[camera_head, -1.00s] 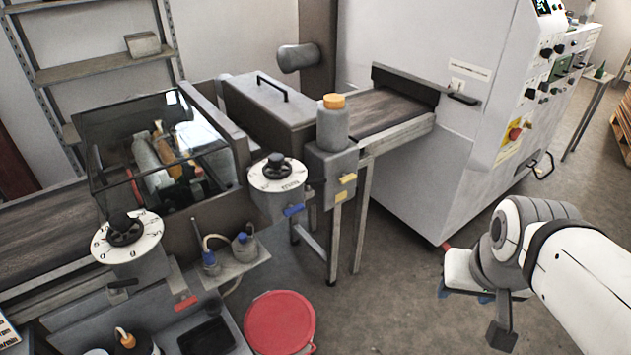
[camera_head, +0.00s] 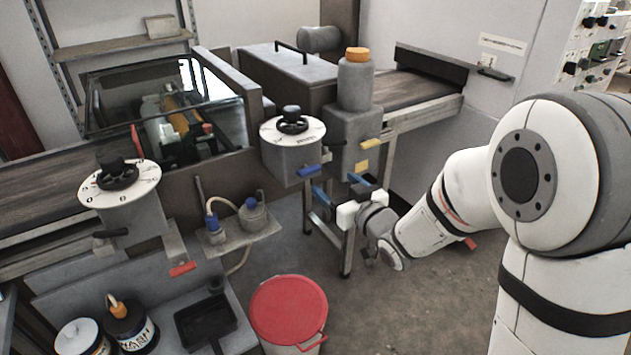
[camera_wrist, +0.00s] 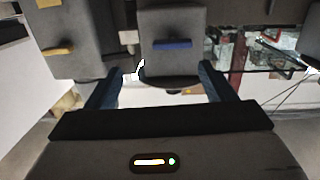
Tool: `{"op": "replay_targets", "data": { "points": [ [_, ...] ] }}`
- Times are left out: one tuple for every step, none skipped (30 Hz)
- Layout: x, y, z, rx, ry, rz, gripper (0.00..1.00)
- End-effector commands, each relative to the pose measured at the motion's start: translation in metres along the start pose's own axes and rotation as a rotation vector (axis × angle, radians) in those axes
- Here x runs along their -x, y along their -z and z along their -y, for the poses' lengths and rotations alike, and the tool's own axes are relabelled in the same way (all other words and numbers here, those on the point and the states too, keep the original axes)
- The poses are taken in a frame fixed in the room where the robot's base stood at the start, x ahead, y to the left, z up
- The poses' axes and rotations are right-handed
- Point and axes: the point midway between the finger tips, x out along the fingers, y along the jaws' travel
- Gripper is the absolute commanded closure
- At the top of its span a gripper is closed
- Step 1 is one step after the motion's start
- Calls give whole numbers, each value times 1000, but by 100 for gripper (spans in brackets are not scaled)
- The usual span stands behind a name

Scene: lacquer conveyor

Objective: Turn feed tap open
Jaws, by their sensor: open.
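No label that I can read marks one handle as the feed tap. A blue lever (camera_head: 309,171) sticks out low on the front of the middle dial unit (camera_head: 291,155). Yellow levers (camera_head: 362,167) sit on the grey block under the orange-capped bottle. A red lever (camera_head: 183,268) is below the left dial unit (camera_head: 120,196). My gripper (camera_head: 340,186) is open and empty, in front of and a little below the blue and yellow levers. In the wrist view the blue lever (camera_wrist: 172,44) lies ahead between the finger directions, apart from them; a yellow lever (camera_wrist: 58,50) is at left.
An orange-capped bottle (camera_head: 356,80) stands on the grey block. A shelf with small blue-topped containers (camera_head: 252,214) is left of my gripper. A red-lidded bucket (camera_head: 288,308) stands on the floor. The floor in front of the right side is clear.

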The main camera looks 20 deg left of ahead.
Motion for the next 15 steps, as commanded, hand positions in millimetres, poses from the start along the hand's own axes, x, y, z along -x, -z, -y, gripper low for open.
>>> {"op": "replay_targets", "data": {
  "points": [
    [-4,-6,7,-5,24,-20,24],
    [-5,-6,10,-8,34,-32,24],
    [-7,-6,12,-10,44,-42,24],
    [-9,-6,14,-11,49,-48,24],
    [-11,-5,15,-11,53,-52,24],
    [-15,-4,15,-11,55,-55,24],
    [-18,-4,16,-11,55,-56,24],
    [-22,-3,16,-11,56,-55,24],
    [-28,-3,16,-11,56,-55,24],
    [-33,-2,17,-11,56,-54,24],
    [-38,-2,17,-11,56,-54,24],
    [-45,-2,17,-11,55,-54,24],
    [-50,-1,17,-11,54,-55,24],
    [-55,-1,18,-11,55,-54,24],
    [-61,-1,18,-11,55,-53,24]
  ]
}}
